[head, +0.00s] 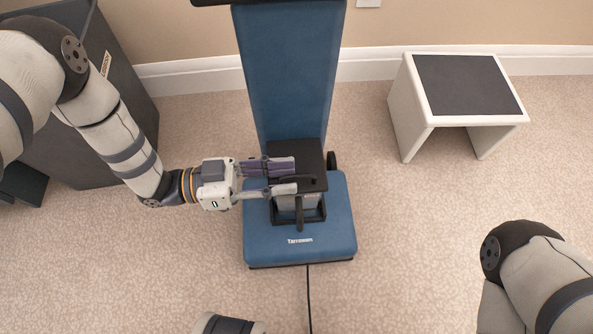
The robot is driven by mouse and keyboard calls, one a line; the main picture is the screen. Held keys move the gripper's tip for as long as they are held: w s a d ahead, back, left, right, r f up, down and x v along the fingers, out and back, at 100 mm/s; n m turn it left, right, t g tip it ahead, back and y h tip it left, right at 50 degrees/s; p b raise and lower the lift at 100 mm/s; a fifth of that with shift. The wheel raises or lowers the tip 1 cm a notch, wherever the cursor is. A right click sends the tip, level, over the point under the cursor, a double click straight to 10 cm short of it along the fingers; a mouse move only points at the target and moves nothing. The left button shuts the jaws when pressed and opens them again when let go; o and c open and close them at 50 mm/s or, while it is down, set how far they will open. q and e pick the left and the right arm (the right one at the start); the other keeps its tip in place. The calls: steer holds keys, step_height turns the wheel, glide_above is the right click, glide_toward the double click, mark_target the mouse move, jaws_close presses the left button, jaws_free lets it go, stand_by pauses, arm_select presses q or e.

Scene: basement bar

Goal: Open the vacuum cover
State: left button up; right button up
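A blue upright vacuum (290,70) stands on the carpet, with its wide base (300,250) toward me. A black cover (312,155) sits on the compartment at the foot of its upright body. It looks closed and flat. A grey box (288,203) with a black latch-like bar shows under its front edge. My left gripper (292,177) reaches in from the left, its fingers apart, over the cover's left and front part. The fingers hide part of the cover, and I cannot tell whether they touch it.
A white stool with a dark top (470,85) stands at the right by the wall. A large dark grey box (85,110) stands at the left behind my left arm. A black cord (309,300) runs from the vacuum toward me.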

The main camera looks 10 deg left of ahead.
arm_select(q)
steer(key=shift+x, duration=1.5)
steer(key=shift+w+a, duration=0.1)
jaws_close()
